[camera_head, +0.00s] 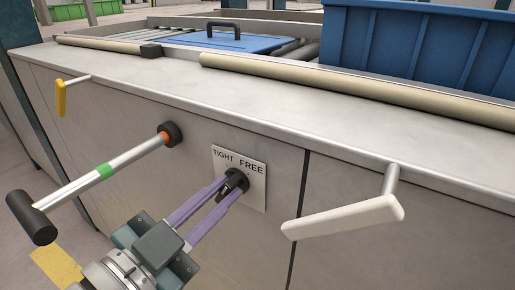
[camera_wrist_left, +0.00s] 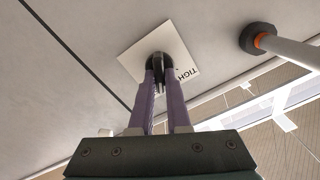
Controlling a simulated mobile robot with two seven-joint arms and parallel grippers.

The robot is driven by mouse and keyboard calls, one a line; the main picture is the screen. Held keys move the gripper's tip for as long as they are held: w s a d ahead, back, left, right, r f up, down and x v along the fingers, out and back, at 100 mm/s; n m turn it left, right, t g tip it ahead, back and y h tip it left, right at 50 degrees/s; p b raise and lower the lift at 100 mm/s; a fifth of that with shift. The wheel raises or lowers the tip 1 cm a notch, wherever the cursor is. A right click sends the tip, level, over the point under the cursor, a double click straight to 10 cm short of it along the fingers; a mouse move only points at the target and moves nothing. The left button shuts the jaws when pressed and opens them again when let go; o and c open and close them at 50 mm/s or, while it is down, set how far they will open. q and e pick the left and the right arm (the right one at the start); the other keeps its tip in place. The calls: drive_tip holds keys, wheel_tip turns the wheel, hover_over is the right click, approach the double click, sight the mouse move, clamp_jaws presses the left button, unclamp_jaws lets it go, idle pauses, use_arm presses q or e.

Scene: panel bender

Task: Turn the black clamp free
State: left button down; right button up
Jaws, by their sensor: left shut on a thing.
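The black clamp (camera_head: 237,179) is a small black knob on the machine's grey front panel, in front of a white label plate (camera_head: 254,183) that reads TIGHT and FREE. My left gripper (camera_head: 228,185) has its two purple fingers shut on the clamp, one on each side. In the left wrist view the clamp (camera_wrist_left: 159,62) shows between the fingertips of the left gripper (camera_wrist_left: 159,76), with the label plate (camera_wrist_left: 176,46) behind it. The fingers hide part of the clamp, and I cannot tell exactly which way it points. My right gripper is not in view.
A lever with a black grip (camera_head: 31,217) and green band sticks out left of the clamp. A yellow handle (camera_head: 61,98) is at far left, and a white handle (camera_head: 343,217) juts out at right. Above lie a beige roller (camera_head: 350,90), a blue lid (camera_head: 225,41) and a blue crate (camera_head: 420,50).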

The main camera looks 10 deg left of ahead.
use_arm(q)
drive_tip(key=shift+d+m, duration=0.1)
drive_tip(key=shift+m, duration=1.5)
drive_tip(key=c, duration=0.9)
unclamp_jaws()
drive_tip(key=p+v, duration=0.1)
drive_tip(key=v, duration=0.9)
